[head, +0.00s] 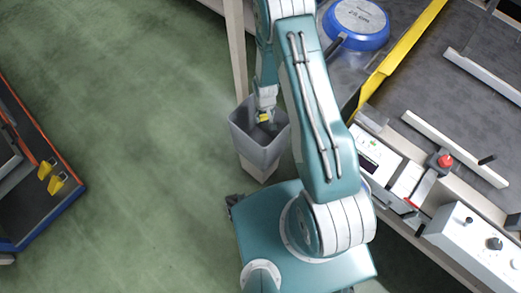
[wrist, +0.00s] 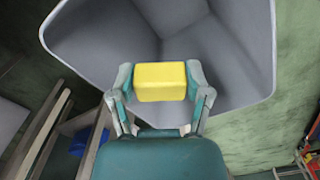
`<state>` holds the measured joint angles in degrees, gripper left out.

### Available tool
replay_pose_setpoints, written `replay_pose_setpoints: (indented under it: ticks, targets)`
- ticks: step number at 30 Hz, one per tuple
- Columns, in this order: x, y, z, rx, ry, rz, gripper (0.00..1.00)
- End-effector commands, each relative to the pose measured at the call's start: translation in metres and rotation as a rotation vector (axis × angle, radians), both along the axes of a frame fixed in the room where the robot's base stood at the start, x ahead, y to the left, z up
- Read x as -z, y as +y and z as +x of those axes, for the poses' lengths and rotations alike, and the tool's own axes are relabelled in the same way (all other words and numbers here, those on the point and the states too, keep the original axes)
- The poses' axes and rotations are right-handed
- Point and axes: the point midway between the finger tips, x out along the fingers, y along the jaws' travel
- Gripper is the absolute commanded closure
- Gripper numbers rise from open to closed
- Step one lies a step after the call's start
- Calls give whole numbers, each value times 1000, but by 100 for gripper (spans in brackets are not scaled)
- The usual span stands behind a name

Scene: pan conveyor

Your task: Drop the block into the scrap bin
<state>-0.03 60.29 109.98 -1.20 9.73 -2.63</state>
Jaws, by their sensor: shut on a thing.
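The yellow block (wrist: 160,82) sits between the two fingers of my gripper (wrist: 160,85) in the wrist view, and the gripper is shut on it. The grey scrap bin (wrist: 95,35) opens around and behind the block in that view. In the head view the bin (head: 250,150) stands on the floor beside my base, and my gripper (head: 264,117) with the block (head: 264,118) is over its opening. The bin's inside is plain grey where it shows. I cannot tell how far the block is above the bin's floor.
A blue pan (head: 356,22) lies at the conveyor's end, next to a yellow guard strip (head: 400,58). A control panel with a red button (head: 445,161) is at the right. A blue-and-orange rack (head: 40,205) with yellow pieces stands at the left. Green floor between is clear.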

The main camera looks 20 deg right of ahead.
Motion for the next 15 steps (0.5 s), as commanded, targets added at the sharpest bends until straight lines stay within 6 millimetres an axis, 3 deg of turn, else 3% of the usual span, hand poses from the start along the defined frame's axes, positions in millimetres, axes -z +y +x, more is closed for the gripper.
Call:
replay_pose_setpoints:
  ticks: [8, 9, 11, 15]
  targets:
    - [2, 0, 0, 1, 0, 0, 56]
    - [2, -1, 0, 1, 0, 1, 28]
    - [2, -1, 0, 1, 0, 1, 2]
    - [2, 0, 0, 0, 0, 0, 0]
